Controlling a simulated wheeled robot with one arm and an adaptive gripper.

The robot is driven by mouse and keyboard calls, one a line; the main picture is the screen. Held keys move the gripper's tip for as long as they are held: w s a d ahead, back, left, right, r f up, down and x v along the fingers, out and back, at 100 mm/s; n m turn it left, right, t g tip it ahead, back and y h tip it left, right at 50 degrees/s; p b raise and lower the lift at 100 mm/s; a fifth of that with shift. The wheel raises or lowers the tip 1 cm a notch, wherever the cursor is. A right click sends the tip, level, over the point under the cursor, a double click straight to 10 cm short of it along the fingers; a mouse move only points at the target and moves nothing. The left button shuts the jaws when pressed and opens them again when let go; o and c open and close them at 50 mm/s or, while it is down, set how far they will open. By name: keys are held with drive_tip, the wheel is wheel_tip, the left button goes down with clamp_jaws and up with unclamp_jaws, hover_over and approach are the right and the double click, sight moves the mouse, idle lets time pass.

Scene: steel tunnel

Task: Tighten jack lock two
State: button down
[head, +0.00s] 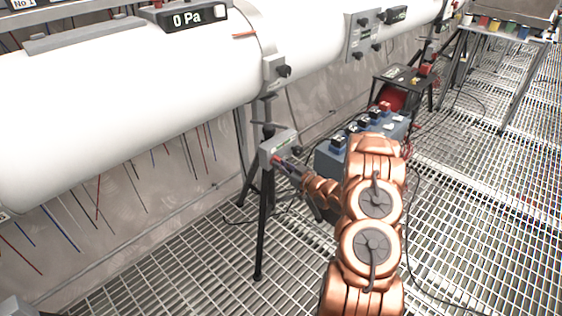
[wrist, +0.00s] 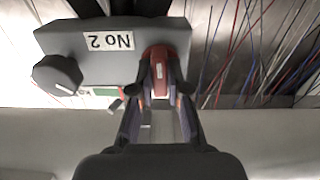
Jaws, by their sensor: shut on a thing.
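The jack two box (head: 270,151) is a grey box on a black tripod (head: 264,215), under the white tube. In the wrist view the box (wrist: 110,67) carries an upside-down "No 2" label (wrist: 109,41) and a round black knob (wrist: 57,75) at its left. A red lock handle (wrist: 160,78) stands on its right part. My gripper (head: 279,161) reaches the box from the right in the head view. In the wrist view my gripper (wrist: 159,92) is shut on the red handle, a finger on each side. The fingers hide part of the handle.
The white tube (head: 130,95) runs above the box, with a "0 Pa" display (head: 194,18). A blue-grey case (head: 335,155) sits behind my arm. A dark stand (head: 405,78) and a table with coloured pots (head: 500,30) are farther back. Grating floor is open at right.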

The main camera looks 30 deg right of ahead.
drive_tip(key=shift+m, duration=0.3)
drive_tip(key=c, duration=1.1)
unclamp_jaws()
drive_tip(key=shift+c, duration=0.2)
drive_tip(key=v, duration=1.2)
drive_tip(key=shift+w, duration=0.1)
